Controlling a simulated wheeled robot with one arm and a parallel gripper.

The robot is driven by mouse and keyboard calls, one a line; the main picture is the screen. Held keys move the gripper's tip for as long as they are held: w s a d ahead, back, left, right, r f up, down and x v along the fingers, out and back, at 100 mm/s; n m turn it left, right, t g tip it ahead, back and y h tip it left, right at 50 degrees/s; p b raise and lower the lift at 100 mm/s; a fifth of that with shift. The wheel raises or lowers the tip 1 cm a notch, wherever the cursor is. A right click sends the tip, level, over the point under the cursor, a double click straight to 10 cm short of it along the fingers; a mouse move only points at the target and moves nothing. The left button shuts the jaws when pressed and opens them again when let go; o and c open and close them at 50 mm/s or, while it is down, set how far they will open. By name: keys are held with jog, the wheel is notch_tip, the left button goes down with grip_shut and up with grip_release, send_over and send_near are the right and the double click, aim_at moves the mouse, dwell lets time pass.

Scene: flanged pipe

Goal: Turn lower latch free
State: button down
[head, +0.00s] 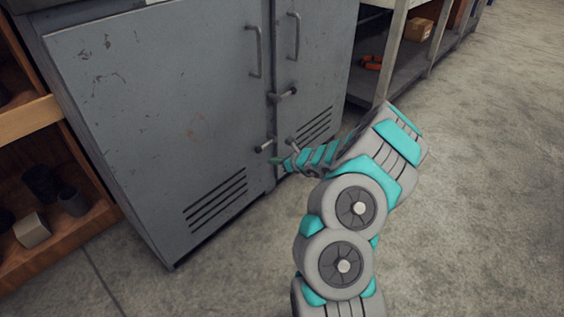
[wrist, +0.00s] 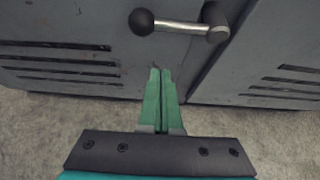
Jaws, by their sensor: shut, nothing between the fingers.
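The lower latch (head: 264,146) is a short metal lever with a dark ball knob, low on the grey cabinet near the door seam. In the wrist view, the lower latch (wrist: 180,26) lies nearly level, with its black ball at the left over the left door and its pivot at the right by the seam. My gripper (head: 274,161) is just below the latch in the head view. Its green fingers (wrist: 160,71) are shut together and empty, pointing toward the cabinet, apart from the lever in the wrist picture. Part of the latch's pivot side is obscured by my gripper in the head view.
An upper latch (head: 284,95) and two vertical door handles (head: 254,50) are higher on the cabinet doors (head: 160,110). Vent slots are low on both doors. A wooden shelf (head: 30,125) stands at the left, a metal shelf (head: 385,75) at the right. Open floor (head: 480,190) lies right.

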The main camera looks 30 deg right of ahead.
jog(key=shift+w+a+r, duration=0.25)
jog(key=shift+w+r, duration=0.1)
jog(key=shift+w, duration=0.25)
jog(key=shift+w+a+r, duration=0.2)
jog(key=shift+w+r, duration=0.1)
jog(key=shift+w, duration=0.25)
jog(key=shift+w+a+r, duration=0.1)
jog(key=shift+w+r, duration=0.05)
jog(key=shift+r, duration=0.6)
jog(key=shift+r+p, duration=0.1)
jog(key=shift+p, duration=0.2)
jog(key=shift+r+p, duration=0.1)
jog(key=shift+p, duration=0.65)
jog(key=shift+r+m+y+p, duration=0.1)
jog(key=shift+m+y+p, duration=0.2)
jog(key=shift+p, duration=0.4)
